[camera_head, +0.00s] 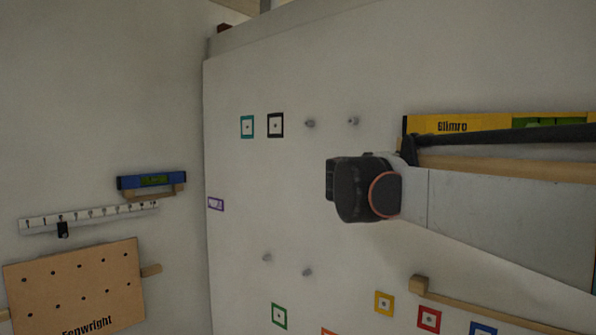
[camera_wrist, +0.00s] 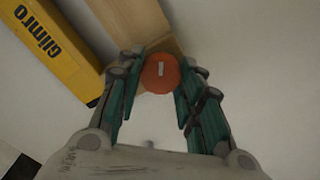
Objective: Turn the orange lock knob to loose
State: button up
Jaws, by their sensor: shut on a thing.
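The orange lock knob (camera_wrist: 160,73) is round with a short pale mark on its face. In the wrist view it sits at the end of a wooden bar, between the green-padded fingers of my gripper (camera_wrist: 159,90). The fingers are shut on the knob, one on each side. The pale mark points nearly straight up and down in that view, tilted slightly. In the head view my arm hides the knob and the gripper's fingers.
A yellow Glimro level (camera_wrist: 48,47) lies close left of the wooden bar (camera_wrist: 135,25); it also shows in the head view (camera_head: 470,124). Grey pegs (camera_head: 310,123) and framed coloured squares (camera_head: 275,125) are on the wall. A lower wooden rail (camera_head: 480,304) runs below my arm.

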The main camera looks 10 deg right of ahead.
jog(key=n+b, duration=0.1)
jog(key=n, duration=2.3)
jog(key=shift+f, duration=0.2)
jog(key=shift+s+n, duration=0.1)
jog(key=shift+n, duration=0.2)
jog(key=o, duration=1.1)
jog(key=shift+c, duration=0.2)
jog(key=shift+a, duration=0.1)
